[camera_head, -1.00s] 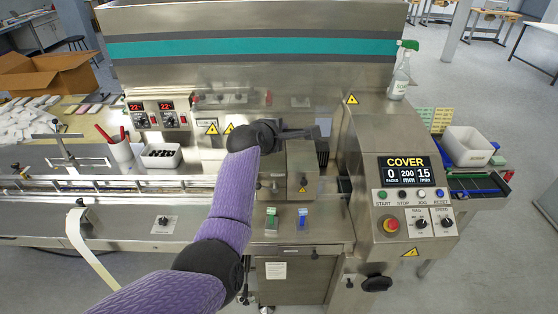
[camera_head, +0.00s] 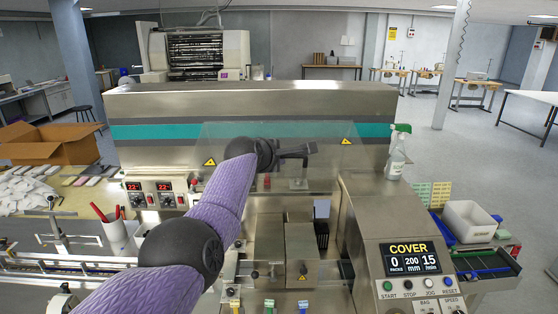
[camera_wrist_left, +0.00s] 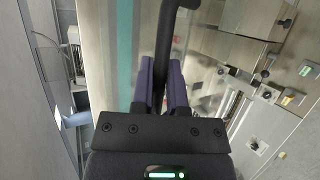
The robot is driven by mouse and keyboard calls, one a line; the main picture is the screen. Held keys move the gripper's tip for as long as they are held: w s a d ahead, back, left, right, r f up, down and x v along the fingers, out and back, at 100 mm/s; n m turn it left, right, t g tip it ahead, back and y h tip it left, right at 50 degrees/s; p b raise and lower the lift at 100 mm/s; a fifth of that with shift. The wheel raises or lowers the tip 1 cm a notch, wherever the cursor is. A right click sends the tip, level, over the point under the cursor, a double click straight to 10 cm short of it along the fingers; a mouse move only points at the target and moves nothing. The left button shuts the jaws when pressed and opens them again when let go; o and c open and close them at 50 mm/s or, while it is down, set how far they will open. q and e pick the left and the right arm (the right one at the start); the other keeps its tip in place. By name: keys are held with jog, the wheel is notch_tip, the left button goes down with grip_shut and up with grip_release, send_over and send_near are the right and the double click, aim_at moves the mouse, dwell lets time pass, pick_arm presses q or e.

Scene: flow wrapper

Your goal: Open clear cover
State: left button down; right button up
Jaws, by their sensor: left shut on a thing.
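The clear cover (camera_head: 320,131) is a see-through panel with yellow warning labels at its left and right. It stands raised and tilted over the middle of the flow wrapper, in front of the teal-striped housing. My left gripper (camera_head: 304,152) reaches across to it in the head view. In the left wrist view, the gripper's purple fingers (camera_wrist_left: 160,75) are shut on a dark bar-shaped handle (camera_wrist_left: 167,40). The handle is mostly hidden behind the gripper in the head view. My right gripper is not in view.
The control panel (camera_head: 411,257) at the right reads COVER. A spray bottle (camera_head: 396,158) stands on the machine's right shoulder. A steel block (camera_head: 302,250) sits below the cover.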

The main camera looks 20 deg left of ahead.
pick_arm(q)
jog(key=c, duration=0.6)
grip_release()
jog(key=shift+c, duration=0.2)
jog(key=shift+s+a+r+p, duration=0.1)
jog(key=shift+s+r+p, duration=0.25)
jog(key=shift+p, duration=0.65)
jog(key=p+v, duration=0.5)
jog(key=v, duration=0.4)
jog(key=shift+f, duration=0.2)
jog(key=shift+s, duration=0.15)
